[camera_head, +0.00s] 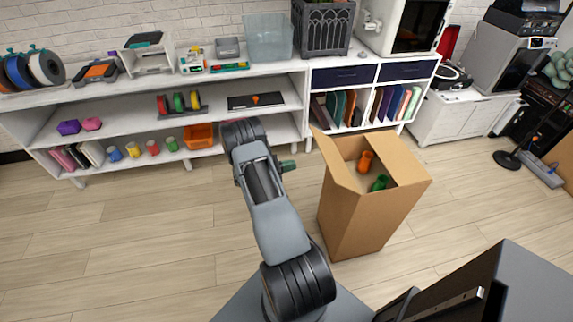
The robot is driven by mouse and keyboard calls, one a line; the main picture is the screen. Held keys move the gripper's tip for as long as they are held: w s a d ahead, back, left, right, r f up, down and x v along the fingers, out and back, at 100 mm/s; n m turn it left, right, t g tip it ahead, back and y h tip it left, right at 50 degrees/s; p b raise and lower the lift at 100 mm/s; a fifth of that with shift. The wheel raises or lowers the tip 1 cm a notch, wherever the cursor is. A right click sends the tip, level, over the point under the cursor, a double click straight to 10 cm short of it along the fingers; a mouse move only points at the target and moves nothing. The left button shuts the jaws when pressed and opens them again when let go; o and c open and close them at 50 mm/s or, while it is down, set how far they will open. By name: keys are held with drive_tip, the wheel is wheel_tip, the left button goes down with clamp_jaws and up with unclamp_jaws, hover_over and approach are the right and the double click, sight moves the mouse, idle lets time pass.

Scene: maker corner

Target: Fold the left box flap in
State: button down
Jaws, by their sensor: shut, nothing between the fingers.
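The open cardboard box (365,222) stands upright on the floor right of my arm. Its left flap (337,160) stands up along the left edge of the opening, tilted outward. A right flap (408,160) appears to lie nearly flat, partly over the opening. An orange object (365,161) and a green object (380,182) show inside; the box's bottom is hidden. My gripper (288,166) shows as a small dark green tip right of my arm. It is shut and empty, left of the left flap with a visible gap. Most of the gripper is hidden behind my arm.
A white shelf unit (110,121) with spools, cups and bins runs along the wall behind the box. A white cabinet (450,122) with a turntable stands at the right. A dark stand (507,160) is on the floor farther right. Wood floor (130,225) is clear at left.

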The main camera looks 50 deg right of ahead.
sight(323, 154)
drive_tip(key=s+d+r+p, duration=0.2)
drive_tip(key=s+d+r, duration=0.1)
drive_tip(key=s+d, duration=0.2)
drive_tip(key=shift+s+d+r, duration=0.15)
drive_tip(key=shift+d+r, duration=0.05)
drive_tip(key=shift+d, duration=0.85)
drive_tip(key=shift+a, duration=0.1)
